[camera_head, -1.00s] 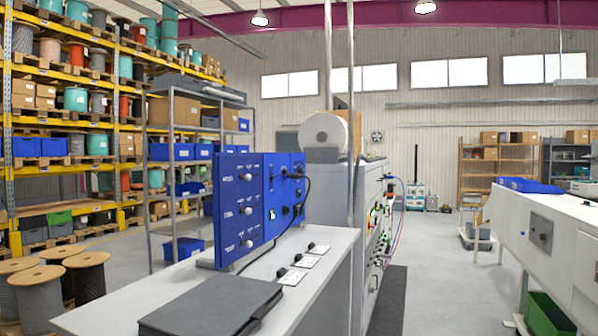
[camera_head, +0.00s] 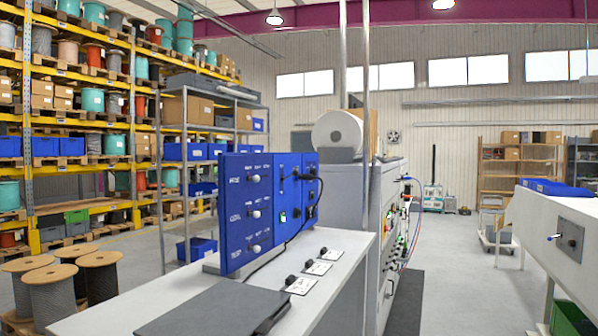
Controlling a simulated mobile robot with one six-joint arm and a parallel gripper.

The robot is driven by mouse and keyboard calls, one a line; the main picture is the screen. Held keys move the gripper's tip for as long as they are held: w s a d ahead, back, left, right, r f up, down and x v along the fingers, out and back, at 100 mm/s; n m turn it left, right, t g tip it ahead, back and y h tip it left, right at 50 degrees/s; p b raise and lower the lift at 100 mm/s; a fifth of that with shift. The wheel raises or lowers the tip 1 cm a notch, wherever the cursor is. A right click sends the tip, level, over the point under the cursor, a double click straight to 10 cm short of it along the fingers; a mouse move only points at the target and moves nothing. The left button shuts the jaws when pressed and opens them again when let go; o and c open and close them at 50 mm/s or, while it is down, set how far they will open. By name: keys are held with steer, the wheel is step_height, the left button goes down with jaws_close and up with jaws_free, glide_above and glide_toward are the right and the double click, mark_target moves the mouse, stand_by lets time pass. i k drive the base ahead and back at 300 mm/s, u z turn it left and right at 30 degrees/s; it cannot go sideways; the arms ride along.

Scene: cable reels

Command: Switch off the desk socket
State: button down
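A blue control panel (camera_head: 248,210) stands upright on the light grey desk (camera_head: 130,297), with three pale knobs and small unreadable labels. A narrower blue panel (camera_head: 298,187) adjoins it on the right. It carries black sockets or plugs, a dark cable and a small switch (camera_head: 283,217) that looks greenish. Which fitting is the desk socket cannot be told for certain. Three white plates with black switch-like parts (camera_head: 318,268) lie in a row on the desk, right of the panel. My gripper is not in view.
A dark flat case (camera_head: 205,308) lies on the front of the desk. A grey machine (camera_head: 345,200) with a white roll and a metal post stand behind it. Cable reels (camera_head: 95,277) stand on the left floor. A white machine (camera_head: 548,225) is at right; floor between is open.

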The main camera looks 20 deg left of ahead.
mark_target(295, 173)
steer(key=i, duration=1.2)
steer(key=z, duration=0.55)
steer(key=k, duration=0.15)
steer(key=u, duration=2.95)
